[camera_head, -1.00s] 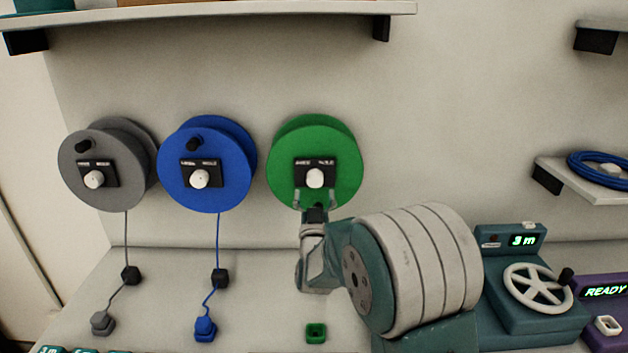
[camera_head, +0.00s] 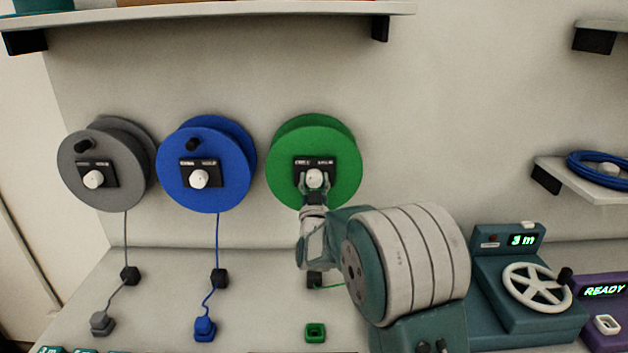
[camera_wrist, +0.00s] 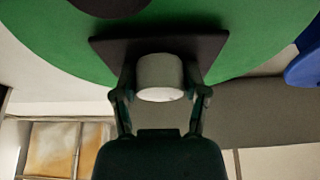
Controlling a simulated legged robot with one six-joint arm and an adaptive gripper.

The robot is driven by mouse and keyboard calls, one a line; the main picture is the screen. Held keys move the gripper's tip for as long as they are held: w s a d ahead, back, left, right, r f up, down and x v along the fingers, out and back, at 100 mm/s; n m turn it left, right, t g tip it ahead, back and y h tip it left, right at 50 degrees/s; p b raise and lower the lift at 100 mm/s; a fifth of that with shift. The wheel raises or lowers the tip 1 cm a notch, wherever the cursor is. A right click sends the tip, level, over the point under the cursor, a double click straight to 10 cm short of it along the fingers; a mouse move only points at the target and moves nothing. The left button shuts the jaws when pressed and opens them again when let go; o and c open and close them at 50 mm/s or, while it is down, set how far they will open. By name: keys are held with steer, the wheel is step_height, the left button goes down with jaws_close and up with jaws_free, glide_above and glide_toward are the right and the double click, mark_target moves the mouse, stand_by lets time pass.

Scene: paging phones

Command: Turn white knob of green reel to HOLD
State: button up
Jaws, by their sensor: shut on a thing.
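The green reel (camera_head: 345,150) is mounted on the wall, the rightmost of three reels. A black label plate (camera_head: 301,165) sits on its face, with two small words too blurred to read now. The white knob (camera_head: 316,179) is at the plate's middle. My gripper (camera_head: 315,187) reaches up from below and is shut on the knob, one finger on each side. In the wrist view, the white knob (camera_wrist: 160,78) sits between the fingertips in front of the black plate (camera_wrist: 210,48). Which word the knob points to cannot be told.
A blue reel (camera_head: 235,145) and a grey reel (camera_head: 75,165) hang to the left, each with its own white knob. A teal machine (camera_head: 515,315) with a handwheel and a purple unit reading READY (camera_head: 604,291) stand right. A shelf (camera_head: 250,12) runs above.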

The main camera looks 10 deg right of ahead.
steer(key=shift+a+m, duration=0.1)
steer(key=shift+m, duration=0.3)
steer(key=m+g+h, duration=0.1)
steer(key=m+h, duration=0.2)
steer(key=m, duration=0.2)
steer(key=shift+r, duration=0.1)
steer(key=m+g+h, duration=0.1)
steer(key=m, duration=0.2)
steer(key=m+g+h, duration=0.1)
steer(key=m, duration=0.2)
steer(key=shift+h, duration=0.3)
steer(key=m+g, duration=0.1)
steer(key=m, duration=0.2)
steer(key=m+g, duration=0.1)
steer(key=m, duration=0.2)
steer(key=shift+m+h, duration=0.3)
steer(key=m+g, duration=0.1)
steer(key=m, duration=0.2)
steer(key=shift+g, duration=0.4)
steer(key=shift+m, duration=0.5)
steer(key=shift+f, duration=0.2)
steer(key=o, duration=1.1)
steer(key=shift+o, duration=0.2)
steer(key=shift+r, duration=0.1)
